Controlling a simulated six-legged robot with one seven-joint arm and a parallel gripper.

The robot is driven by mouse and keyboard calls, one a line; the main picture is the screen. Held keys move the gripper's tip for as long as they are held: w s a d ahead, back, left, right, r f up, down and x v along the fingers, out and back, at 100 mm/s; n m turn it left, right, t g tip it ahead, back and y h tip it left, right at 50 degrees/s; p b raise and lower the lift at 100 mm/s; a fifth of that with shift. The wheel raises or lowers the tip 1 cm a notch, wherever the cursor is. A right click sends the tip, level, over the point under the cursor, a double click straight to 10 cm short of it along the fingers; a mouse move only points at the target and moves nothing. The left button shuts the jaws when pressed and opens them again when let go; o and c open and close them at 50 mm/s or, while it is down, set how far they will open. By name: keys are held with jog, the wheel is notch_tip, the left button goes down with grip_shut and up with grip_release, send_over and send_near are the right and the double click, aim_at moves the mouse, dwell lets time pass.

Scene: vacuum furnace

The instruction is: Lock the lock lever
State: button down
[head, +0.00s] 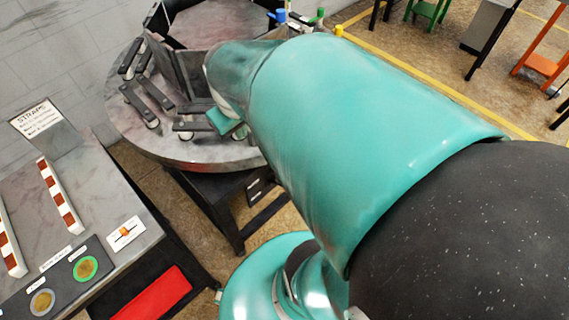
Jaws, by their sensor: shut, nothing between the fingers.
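A round grey metal plate (118,130) on a dark stand carries several dark, flat lever-like arms near its rim. One such arm (157,96) lies at the left, and a dark upright piece (190,74) stands behind. I cannot tell which part is the lock lever. My teal arm reaches from the right over the plate. What shows of my gripper (224,121) is a small teal piece below the arm's grey end, close to the dark arms at the plate's front. It is shut and holds nothing visible. Whether it touches anything is unclear, and my arm hides the plate's right side.
A grey bench (105,190) at the left bears a STRAPS sign (38,118), red-and-white striped bars (60,196), an orange switch (124,232) and round buttons (85,268). Blue, green and yellow knobs show behind my arm. Floor beyond the yellow line has stools and stands.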

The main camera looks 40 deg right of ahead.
jog(key=s+d+f+m+t+y, duration=0.1)
jog(key=s+d+f+t+y, duration=0.1)
jog(key=d+f, duration=0.9)
jog(key=s+d+f+m+t+y, duration=0.1)
jog(key=s+d+f+y, duration=0.2)
jog(key=d+f, duration=0.8)
jog(key=shift+s+d+f+m+t+y, duration=0.2)
jog(key=shift+f+m+t+y, duration=0.3)
jog(key=shift+f, duration=2.45)
jog(key=w+a+f, duration=0.3)
jog(key=a+f, duration=0.3)
jog(key=f, duration=0.5)
jog(key=shift+w, duration=0.4)
